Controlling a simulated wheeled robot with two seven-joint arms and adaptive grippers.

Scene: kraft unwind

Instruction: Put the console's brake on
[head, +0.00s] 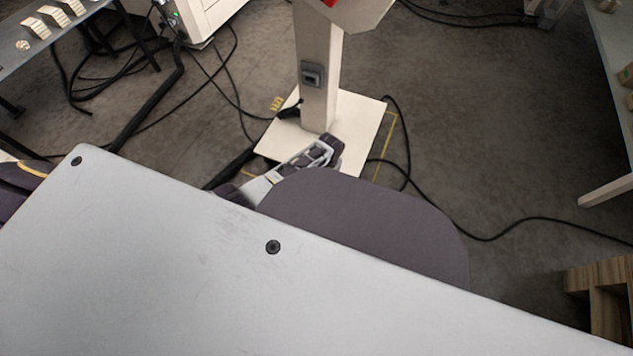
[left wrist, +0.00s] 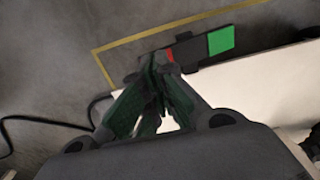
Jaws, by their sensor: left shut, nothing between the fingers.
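The console's pale column (head: 312,105) stands on a white base plate (head: 358,115), with a small grey box on the column's side. My left gripper (head: 328,146) is low over the plate's near part, in front of the column's foot. In the left wrist view a dark pedal bar (left wrist: 192,52) with a red patch and a green patch (left wrist: 221,40) lies along the plate's edge. My left fingers (left wrist: 158,64) are shut and empty, with their tips at the red end; I cannot tell whether they touch it. In the head view the pedal cannot be made out. My right gripper is not in view.
Yellow floor tape (head: 387,145) runs around the plate. Black cables (head: 480,236) cross the floor on both sides. A white cabinet (head: 205,15) stands at back left, a table (head: 608,50) at right, and a wooden crate (head: 600,280) at lower right. Floor right of the plate is mostly open.

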